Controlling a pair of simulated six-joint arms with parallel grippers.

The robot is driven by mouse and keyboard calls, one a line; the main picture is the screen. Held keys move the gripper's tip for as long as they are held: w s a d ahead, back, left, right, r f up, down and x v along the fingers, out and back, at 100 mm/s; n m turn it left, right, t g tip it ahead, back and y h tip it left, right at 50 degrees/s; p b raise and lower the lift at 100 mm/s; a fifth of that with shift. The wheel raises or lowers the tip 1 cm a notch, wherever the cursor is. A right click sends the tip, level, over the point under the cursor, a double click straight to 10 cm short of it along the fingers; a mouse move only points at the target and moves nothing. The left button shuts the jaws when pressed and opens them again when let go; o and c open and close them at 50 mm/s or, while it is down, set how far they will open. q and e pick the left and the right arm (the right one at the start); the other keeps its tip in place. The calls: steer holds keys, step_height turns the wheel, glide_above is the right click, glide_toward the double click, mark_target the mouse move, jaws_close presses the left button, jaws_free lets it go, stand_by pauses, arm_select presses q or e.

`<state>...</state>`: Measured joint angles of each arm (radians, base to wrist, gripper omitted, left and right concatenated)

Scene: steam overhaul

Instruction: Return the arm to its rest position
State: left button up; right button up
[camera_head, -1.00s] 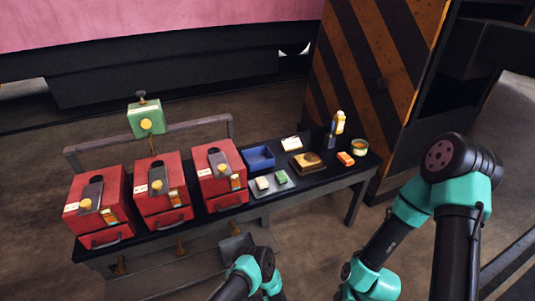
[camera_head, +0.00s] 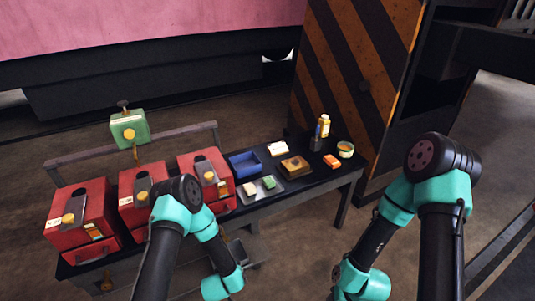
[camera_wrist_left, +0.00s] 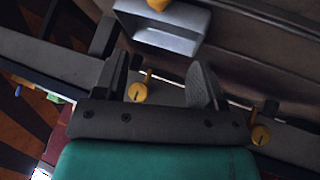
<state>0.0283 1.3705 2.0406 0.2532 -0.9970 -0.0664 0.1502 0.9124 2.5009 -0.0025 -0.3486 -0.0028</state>
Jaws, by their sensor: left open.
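My left arm (camera_head: 185,200) rises from the bottom of the head view with its elbow bent up in front of the red boxes, and its forearm slopes down to the lower edge. My left gripper (camera_wrist_left: 160,75) shows in the left wrist view, with its two dark fingers spread apart and nothing between them. The gripper itself does not show in the head view. My right arm (camera_head: 440,170) is bent at the right, clear of the bench, and its gripper is out of view.
Three red boxes (camera_head: 75,215) stand on the dark bench (camera_head: 315,182), the middle one partly behind my left arm. A green block (camera_head: 129,128) is above the rear rail. A blue tray (camera_head: 245,163) and several small items are at the right. A grey tray (camera_wrist_left: 165,28) shows in the left wrist view.

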arm_select(q)
steer(key=s+a+r+m+g+h, duration=0.1)
steer(key=s+a+r+g, duration=0.1)
steer(key=s+r, duration=0.5)
steer(key=s+a+r+g+h, duration=0.2)
steer(key=s+a+r+g, duration=0.1)
steer(key=s+r+g, duration=0.2)
steer(key=s+r, duration=0.2)
steer(key=s, duration=0.2)
steer(key=shift+s+a+m, duration=0.15)
steer(key=shift+s+m, duration=0.15)
steer(key=shift+m, duration=0.1)
steer(key=shift+o, duration=0.4)
stand_by(2.9)
